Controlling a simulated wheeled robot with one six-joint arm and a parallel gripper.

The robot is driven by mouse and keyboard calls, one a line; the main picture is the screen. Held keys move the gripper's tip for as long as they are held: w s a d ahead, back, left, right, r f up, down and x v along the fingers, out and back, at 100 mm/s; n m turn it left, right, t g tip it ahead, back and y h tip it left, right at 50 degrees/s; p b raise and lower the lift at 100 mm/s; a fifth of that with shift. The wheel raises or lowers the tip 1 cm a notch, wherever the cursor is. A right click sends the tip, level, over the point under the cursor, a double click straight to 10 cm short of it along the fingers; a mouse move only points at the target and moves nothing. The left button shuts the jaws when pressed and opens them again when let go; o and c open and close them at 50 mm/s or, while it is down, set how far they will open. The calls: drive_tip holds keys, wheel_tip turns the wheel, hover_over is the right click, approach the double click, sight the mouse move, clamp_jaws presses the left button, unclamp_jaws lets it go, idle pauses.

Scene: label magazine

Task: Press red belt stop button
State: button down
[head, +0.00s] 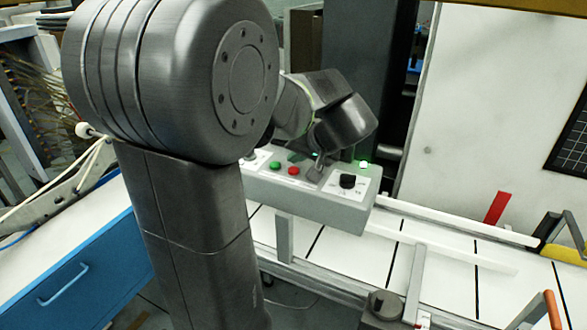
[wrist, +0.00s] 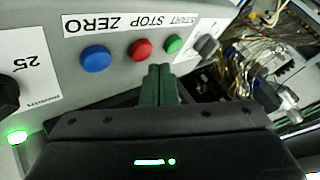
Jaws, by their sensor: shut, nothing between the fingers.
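The red button (wrist: 140,50) sits on the grey control box between a blue button (wrist: 95,59) and a green button (wrist: 174,43), under a label strip reading START STOP ZERO, upside down in the wrist view. In the head view the red button (head: 293,170) shows beside the green one (head: 275,166); the blue one is not visible there. My gripper (wrist: 160,68) is shut and empty, its green fingertips just below the gap between the red and green buttons in the wrist view. I cannot tell how far they are from the panel.
The control box (head: 300,198) also carries a black knob (head: 347,181) and a lit green lamp (head: 364,164) at its right end. A white conveyor (head: 450,262) with rails lies right of it. A blue drawer cabinet (head: 75,275) stands at the left.

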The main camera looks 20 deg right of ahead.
sight(296, 171)
drive_tip(key=shift+f, duration=0.15)
drive_tip(key=shift+f+b, duration=0.3)
drive_tip(key=shift+b, duration=0.25)
drive_tip(key=shift+f+b, duration=0.5)
idle(0.4)
drive_tip(key=shift+r, duration=0.15)
drive_tip(key=shift+r+p, duration=0.55)
drive_tip(key=shift+r, duration=0.25)
drive_tip(key=shift+r+p, duration=1.6)
drive_tip(key=shift+r, duration=0.95)
drive_tip(key=shift+f, duration=0.15)
